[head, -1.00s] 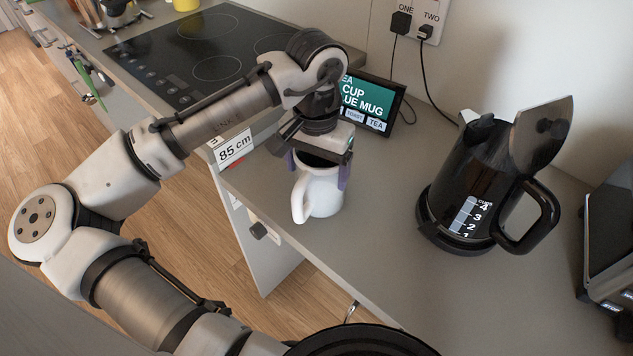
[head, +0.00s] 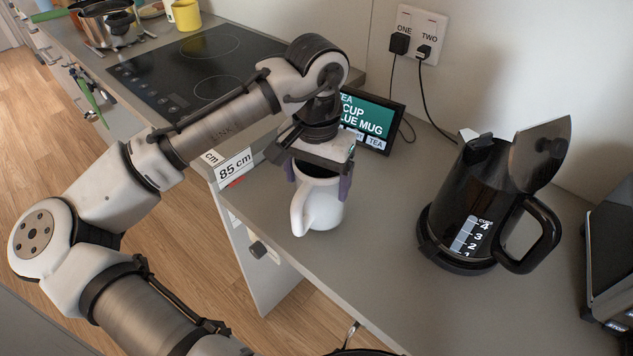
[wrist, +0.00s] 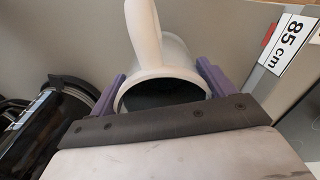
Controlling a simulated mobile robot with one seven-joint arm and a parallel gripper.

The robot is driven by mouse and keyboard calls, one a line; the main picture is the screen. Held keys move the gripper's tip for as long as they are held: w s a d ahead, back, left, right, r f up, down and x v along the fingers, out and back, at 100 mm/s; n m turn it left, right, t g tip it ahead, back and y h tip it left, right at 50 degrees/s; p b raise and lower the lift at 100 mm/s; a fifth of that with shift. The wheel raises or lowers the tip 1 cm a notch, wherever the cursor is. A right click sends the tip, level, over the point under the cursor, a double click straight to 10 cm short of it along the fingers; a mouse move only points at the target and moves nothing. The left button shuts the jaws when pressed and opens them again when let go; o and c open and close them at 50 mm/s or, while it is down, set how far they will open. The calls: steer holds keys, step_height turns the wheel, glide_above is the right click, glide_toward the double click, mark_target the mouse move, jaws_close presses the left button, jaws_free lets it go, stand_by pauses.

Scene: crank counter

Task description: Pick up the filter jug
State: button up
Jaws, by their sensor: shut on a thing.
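A white jug (head: 322,202) with a handle and a dark inside, which I take to be the filter jug, is upright at the counter's near edge. My gripper (head: 319,178) comes down over its top and is shut on it, with a purple finger on each side of the body. In the wrist view the jug (wrist: 158,52) sits between the purple fingers (wrist: 166,88), its handle pointing up the picture. Whether its base touches the counter I cannot tell.
A black kettle (head: 480,190) with its lid raised stands to the right on the counter (head: 385,265). A small screen (head: 372,122) stands behind the jug. A hob (head: 205,65) lies at the back left, and a dark appliance (head: 610,260) at the right edge.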

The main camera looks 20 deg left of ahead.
step_height(320, 180, up, 18)
steer(key=shift+f, duration=0.15)
stand_by(1.1)
stand_by(0.3)
